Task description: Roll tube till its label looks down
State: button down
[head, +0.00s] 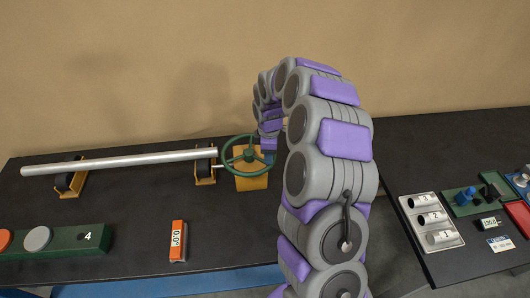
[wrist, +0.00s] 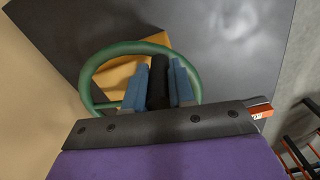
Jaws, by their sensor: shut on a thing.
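The long pale grey tube (head: 120,163) lies level across roller stands at the left of the bench. No label shows on the side I see. At its right end a green handwheel (head: 240,168) stands in front of a yellow-orange block (head: 252,181); the wheel also fills much of the wrist view (wrist: 92,75). My gripper (wrist: 160,75) is at the wheel's rim, its two blue-grey fingers shut on a black handle (wrist: 159,82). In the head view my arm curls down to the wheel's right side, and the fingers are mostly hidden there.
A second bench at right carries a tray with numbered cylinders (head: 431,219). A gap separates the benches.

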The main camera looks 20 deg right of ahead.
jog(key=shift+w+d+r, duration=0.1)
jog(key=shift+w+d, duration=0.2)
jog(key=shift+d, duration=0.05)
jog(key=shift+p, duration=0.3)
jog(key=c, duration=0.9)
grip_release()
jog(key=shift+c, duration=0.2)
notch_tip(320, 180, up, 17)
jog(key=p, duration=0.1)
jog(key=shift+r, duration=0.1)
